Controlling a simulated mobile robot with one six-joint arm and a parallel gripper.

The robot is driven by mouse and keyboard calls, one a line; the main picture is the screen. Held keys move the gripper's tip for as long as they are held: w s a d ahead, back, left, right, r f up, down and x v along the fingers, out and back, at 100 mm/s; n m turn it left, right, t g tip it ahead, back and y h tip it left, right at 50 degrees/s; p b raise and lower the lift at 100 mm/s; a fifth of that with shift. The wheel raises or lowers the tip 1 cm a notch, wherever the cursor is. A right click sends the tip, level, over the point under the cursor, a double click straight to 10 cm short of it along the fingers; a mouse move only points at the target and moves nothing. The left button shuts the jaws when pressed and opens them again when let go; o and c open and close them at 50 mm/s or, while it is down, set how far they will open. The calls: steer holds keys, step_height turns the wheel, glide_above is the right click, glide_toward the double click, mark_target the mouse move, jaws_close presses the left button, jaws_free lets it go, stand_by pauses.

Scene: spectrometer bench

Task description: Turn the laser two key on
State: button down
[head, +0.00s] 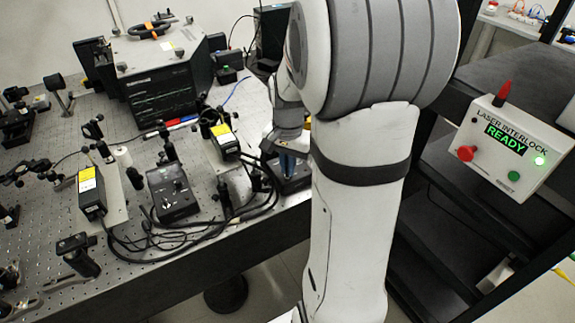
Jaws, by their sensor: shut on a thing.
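My gripper (287,158) points down at the right end of the optical bench, over a black control box (299,183) that is mostly covered by it. My gripper is shut on a small part on top of this box, which I take to be the laser two key. The key is hidden by the fingers, so its turn position cannot be seen. A similar black control box (173,196) with small knobs or a key on top sits to the left, apart from my gripper. No readable label shows which box is laser two.
Two laser heads with yellow labels (91,190) (225,142) stand on the bench. Loose black cables (205,232) run along its front edge. A large dark instrument (160,85) stands behind. At right, a laser interlock box (508,145) shows READY with a green light.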

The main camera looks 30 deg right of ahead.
steer(key=m, duration=0.3)
steer(key=shift+m, duration=2.1)
steer(key=c, duration=1.6)
jaws_free()
steer(key=shift+r, duration=0.15)
step_height(320, 180, up, 8)
steer(key=shift+f, duration=0.2)
